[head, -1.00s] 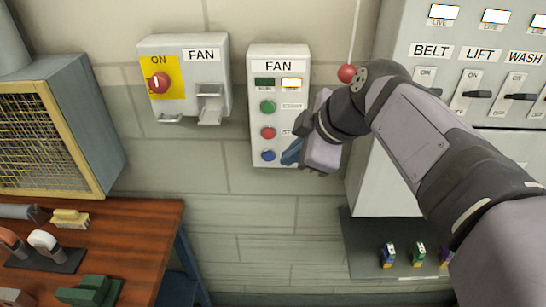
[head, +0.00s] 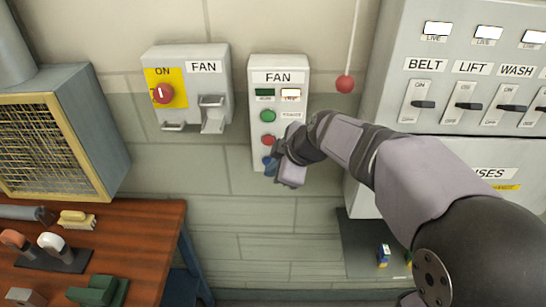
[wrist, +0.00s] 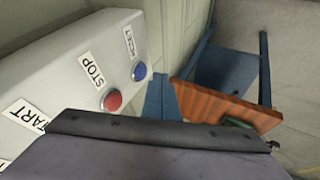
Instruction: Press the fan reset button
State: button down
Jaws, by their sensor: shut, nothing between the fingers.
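The fan control box (head: 258,100) is a white wall panel labelled FAN with a green button, a red button and a blue button in a column. The blue button (wrist: 139,71) is labelled RESET in the wrist view, beside the red STOP button (wrist: 112,100). In the head view my gripper (head: 271,168) is at the blue button at the bottom of the panel and partly covers it. In the wrist view its blue fingers (wrist: 160,97) are shut and empty, just right of and below the button. I cannot tell whether they touch it.
A FAN isolator box (head: 210,90) with a red switch on yellow hangs to the left. A red ball on a cord (head: 345,84) hangs to the right, near the breaker cabinet (head: 400,60). A wooden bench (head: 150,225) stands lower left.

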aim_at(269, 162)
jog(key=shift+w+p, duration=0.4)
jog(key=shift+w, duration=0.55)
jog(key=shift+w, duration=0.1)
jog(key=shift+w+r+b, duration=0.25)
jog(key=shift+w+b, duration=0.45)
jog(key=shift+b, duration=0.15)
jog(key=shift+d, duration=0.1)
